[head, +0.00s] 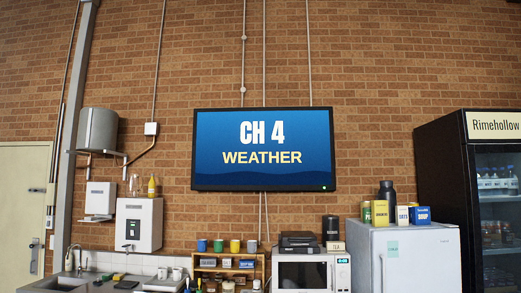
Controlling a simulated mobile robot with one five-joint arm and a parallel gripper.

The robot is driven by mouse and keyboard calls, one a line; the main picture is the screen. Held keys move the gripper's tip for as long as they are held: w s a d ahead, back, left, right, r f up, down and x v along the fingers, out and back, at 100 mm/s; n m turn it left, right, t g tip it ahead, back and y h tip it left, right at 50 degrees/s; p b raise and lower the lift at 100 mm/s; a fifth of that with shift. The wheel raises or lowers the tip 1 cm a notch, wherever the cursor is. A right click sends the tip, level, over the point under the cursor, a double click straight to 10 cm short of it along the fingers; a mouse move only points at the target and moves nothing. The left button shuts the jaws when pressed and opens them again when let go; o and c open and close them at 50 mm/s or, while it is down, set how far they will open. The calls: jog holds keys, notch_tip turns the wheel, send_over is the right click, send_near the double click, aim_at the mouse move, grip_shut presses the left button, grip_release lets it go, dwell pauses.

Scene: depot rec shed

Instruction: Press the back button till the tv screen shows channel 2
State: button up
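The tv screen (262,180) hangs on the brick wall in the middle of the head view. It is on and reads "CH 4 WEATHER" in white and yellow on blue. A small green light shows at its lower right corner. The back button is not visible in this view, and neither is any remote that I can make out. My gripper is out of view.
Below the screen are a microwave (311,272), a wooden shelf (227,270) with mugs on top, and a sink (68,284) at left. A fridge (407,259) and a drinks cooler (440,180) stand at right. The floor is out of view.

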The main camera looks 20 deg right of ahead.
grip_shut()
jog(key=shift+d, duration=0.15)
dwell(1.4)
